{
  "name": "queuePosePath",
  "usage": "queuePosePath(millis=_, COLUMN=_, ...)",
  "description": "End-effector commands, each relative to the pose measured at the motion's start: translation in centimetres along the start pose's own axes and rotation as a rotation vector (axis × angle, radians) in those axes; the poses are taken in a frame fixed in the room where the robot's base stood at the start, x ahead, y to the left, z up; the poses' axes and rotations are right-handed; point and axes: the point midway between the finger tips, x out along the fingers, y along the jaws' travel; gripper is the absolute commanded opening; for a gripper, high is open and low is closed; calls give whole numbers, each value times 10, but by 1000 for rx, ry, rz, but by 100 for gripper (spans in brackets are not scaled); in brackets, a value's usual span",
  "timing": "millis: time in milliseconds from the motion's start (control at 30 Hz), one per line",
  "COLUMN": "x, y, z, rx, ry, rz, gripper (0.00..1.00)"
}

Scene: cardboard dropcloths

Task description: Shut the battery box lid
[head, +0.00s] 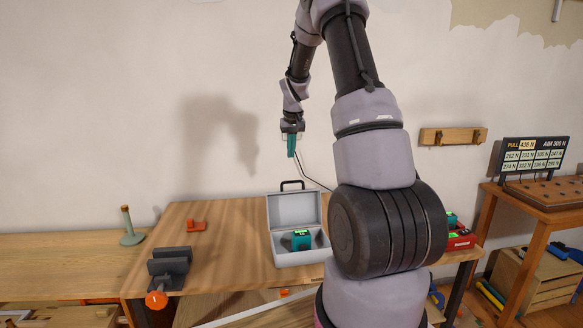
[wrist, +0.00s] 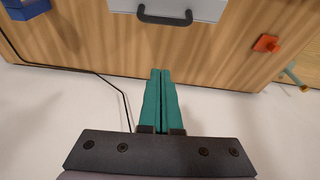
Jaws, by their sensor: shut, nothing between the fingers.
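The battery box (head: 300,259) is a light grey case standing open on the wooden table. Its lid (head: 294,208) stands upright at the back, with a dark handle (head: 292,185) on its top edge. A teal and black battery (head: 302,240) with a green display sits inside. My gripper (head: 291,154) is above and behind the raised lid, apart from it, with its teal fingers together and empty. In the wrist view, the fingers (wrist: 160,72) point toward the table's back edge, and the handle (wrist: 165,18) and part of the lid (wrist: 185,6) show at the top.
An orange block (head: 196,225) and a dark grey vise-like holder (head: 170,267) are on the table's left. A red item (head: 460,241) is at the right, partly behind my arm. A black cable (head: 312,174) hangs behind the lid. A wall is close behind the table.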

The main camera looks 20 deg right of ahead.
Motion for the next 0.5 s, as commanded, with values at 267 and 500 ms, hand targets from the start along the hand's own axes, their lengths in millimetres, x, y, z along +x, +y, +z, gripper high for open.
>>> queuePosePath(millis=267, x=50, y=0, z=2, rx=0, ry=-5, rz=0, gripper=0)
queuePosePath(millis=500, x=99, y=0, z=2, rx=1, ry=-4, rz=-1, gripper=0)
